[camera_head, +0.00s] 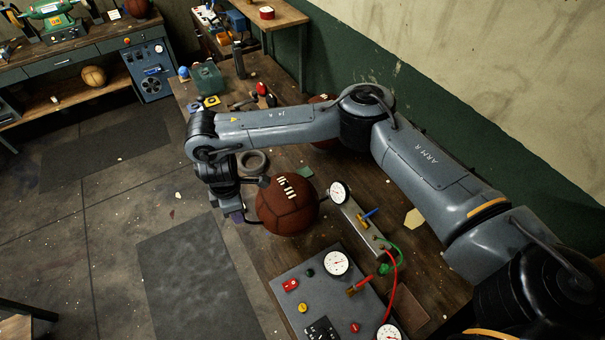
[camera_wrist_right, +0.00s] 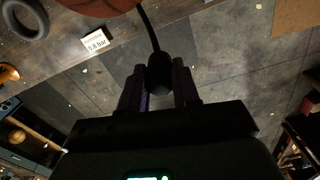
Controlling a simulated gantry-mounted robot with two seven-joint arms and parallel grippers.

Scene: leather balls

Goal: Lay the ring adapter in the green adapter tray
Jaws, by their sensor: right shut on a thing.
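My right gripper (camera_head: 238,214) is at the table's left edge, just left of the brown laced leather ball (camera_head: 287,212). In the right wrist view its two fingers (camera_wrist_right: 158,88) are shut on a dark rounded hose end (camera_wrist_right: 158,66). A thin black hose runs up from it towards the ball. A dark grey ring (camera_head: 252,162) lies flat on the table behind the ball, apart from the gripper; it also shows in the wrist view (camera_wrist_right: 27,18). I cannot tell whether it is the ring adapter. A small flat green piece (camera_head: 305,172) lies behind the ball, possibly the green tray. My left gripper is out of view.
A gauge panel (camera_head: 318,293) and a grey manifold (camera_head: 360,228) with red and green hoses stand right of the ball. A green container (camera_head: 207,79) and small tools are at the table's far end. A "0.6 bar" card (camera_wrist_right: 95,42) lies near the edge. Open floor lies left.

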